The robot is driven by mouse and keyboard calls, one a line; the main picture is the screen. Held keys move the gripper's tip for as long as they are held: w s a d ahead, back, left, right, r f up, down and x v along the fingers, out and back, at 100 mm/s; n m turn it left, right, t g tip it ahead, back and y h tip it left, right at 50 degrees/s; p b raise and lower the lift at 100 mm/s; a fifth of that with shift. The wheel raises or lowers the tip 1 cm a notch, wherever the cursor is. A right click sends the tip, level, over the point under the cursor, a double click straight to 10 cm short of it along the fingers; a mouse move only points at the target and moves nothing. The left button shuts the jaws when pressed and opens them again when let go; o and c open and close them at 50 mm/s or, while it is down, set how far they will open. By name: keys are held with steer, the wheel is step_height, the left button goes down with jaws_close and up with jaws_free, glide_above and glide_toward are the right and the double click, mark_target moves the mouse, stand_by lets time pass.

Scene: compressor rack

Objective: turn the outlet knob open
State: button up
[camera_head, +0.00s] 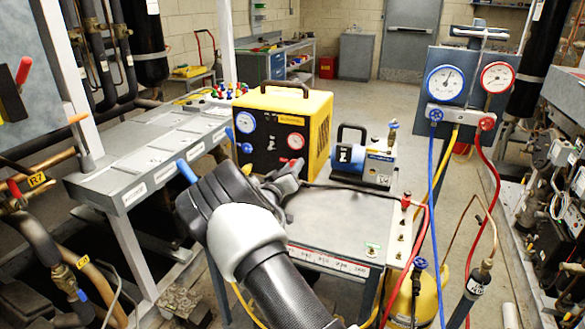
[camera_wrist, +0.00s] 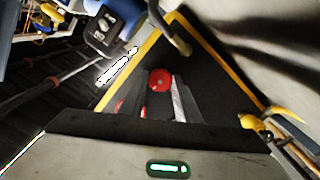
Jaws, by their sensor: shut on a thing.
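My gripper (camera_head: 292,174) reaches this front from below, under the red gauge. A bit of red shows at its fingertips. In the wrist view, my gripper (camera_wrist: 160,98) has its two fingers on either side of a round red knob (camera_wrist: 159,79) on the black panel, and it is shut on it. The arm hides part of the front panel, and the knob's turn angle cannot be told.
A small blue and silver pump (camera_head: 365,160) stands right of the machine. A gauge manifold (camera_head: 458,115) with blue, yellow and red hoses hangs farther right. A grey bench (camera_head: 150,160) is at left. The grey cart top (camera_head: 345,215) is bare near my gripper.

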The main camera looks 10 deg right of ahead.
steer(key=shift+f, duration=0.1)
steer(key=o, duration=1)
steer(key=shift+o, duration=0.2)
steer(key=p+v, duration=0.1)
steer(key=v, duration=1.6)
steer(key=shift+s+a+p, duration=0.15)
steer(key=shift+s+p, duration=0.1)
steer(key=shift+p, duration=0.1)
